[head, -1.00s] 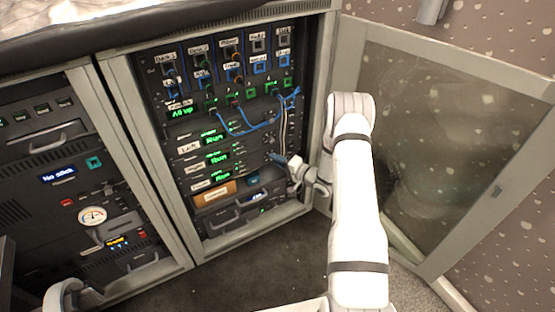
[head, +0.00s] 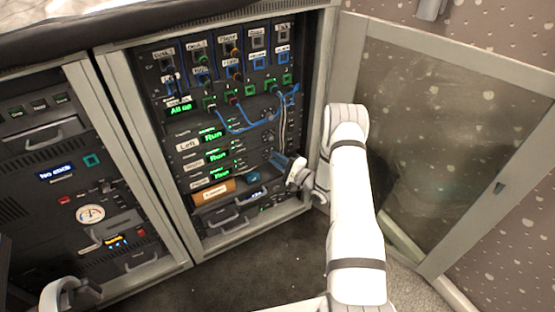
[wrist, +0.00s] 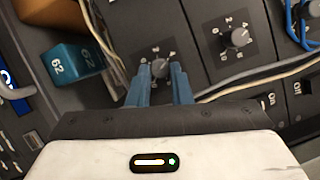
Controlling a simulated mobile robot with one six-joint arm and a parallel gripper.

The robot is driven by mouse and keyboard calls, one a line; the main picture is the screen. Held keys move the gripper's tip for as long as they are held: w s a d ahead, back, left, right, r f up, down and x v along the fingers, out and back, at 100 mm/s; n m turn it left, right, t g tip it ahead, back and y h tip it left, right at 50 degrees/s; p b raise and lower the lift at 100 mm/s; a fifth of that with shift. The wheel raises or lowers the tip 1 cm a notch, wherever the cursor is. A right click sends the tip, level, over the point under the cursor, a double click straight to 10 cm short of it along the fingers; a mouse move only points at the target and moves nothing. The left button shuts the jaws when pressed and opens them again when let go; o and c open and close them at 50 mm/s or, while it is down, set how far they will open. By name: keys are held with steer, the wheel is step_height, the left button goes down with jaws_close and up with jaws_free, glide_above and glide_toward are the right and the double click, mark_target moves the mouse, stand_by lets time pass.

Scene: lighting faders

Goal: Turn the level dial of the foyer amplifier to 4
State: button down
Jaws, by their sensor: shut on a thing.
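The level dial (wrist: 160,66) is a small grey knob on a dark panel with a printed number scale, seen in the wrist view. My gripper (wrist: 161,72) has its two blue fingers shut on this knob, one on each side. The fingers cover part of the scale, and I cannot read the setting. In the head view my gripper (head: 280,160) reaches the right side of the amplifier stack, where it hides the dial. Several amplifiers with green displays (head: 218,156) are stacked there; their handwritten labels are too small to read surely.
A second dial (wrist: 237,38) sits to the right in the wrist view. White cables (wrist: 262,74) and blue cables (wrist: 303,20) run close by. A blue block marked 62 (wrist: 72,60) is at the left. The open glass door (head: 440,130) stands right of my arm.

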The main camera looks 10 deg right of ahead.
steer(key=shift+w+d, duration=0.1)
steer(key=shift+d, duration=0.1)
steer(key=c, duration=1.3)
jaws_free()
steer(key=shift+a, duration=0.1)
steer(key=p+v, duration=0.1)
steer(key=v, duration=0.7)
steer(key=shift+a+p, duration=0.1)
steer(key=shift+p, duration=0.3)
